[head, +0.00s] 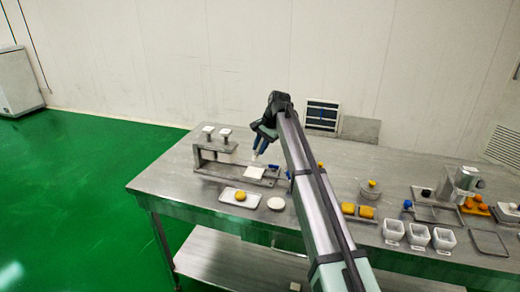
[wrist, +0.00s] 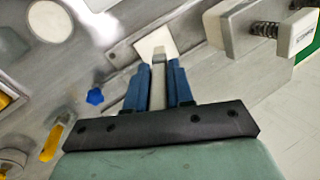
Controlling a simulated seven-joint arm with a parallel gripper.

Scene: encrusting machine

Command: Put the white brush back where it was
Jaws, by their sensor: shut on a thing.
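My gripper (head: 259,150) is above the metal press frame on the left part of the table. In the wrist view its two blue fingers (wrist: 158,68) are shut on a slim pale bar, which I take to be the white brush (wrist: 158,80). The brush's pale end also shows below the fingers in the head view (head: 255,156). A white square plate (head: 254,173) lies on the frame under the gripper; in the wrist view it lies just beyond the brush tip (wrist: 155,42). I cannot tell whether the brush touches it.
The press frame (head: 208,166) carries two white-topped posts (head: 225,132). A blue star knob (wrist: 95,97) is left of the gripper. White cups (head: 418,236) stand at the right.

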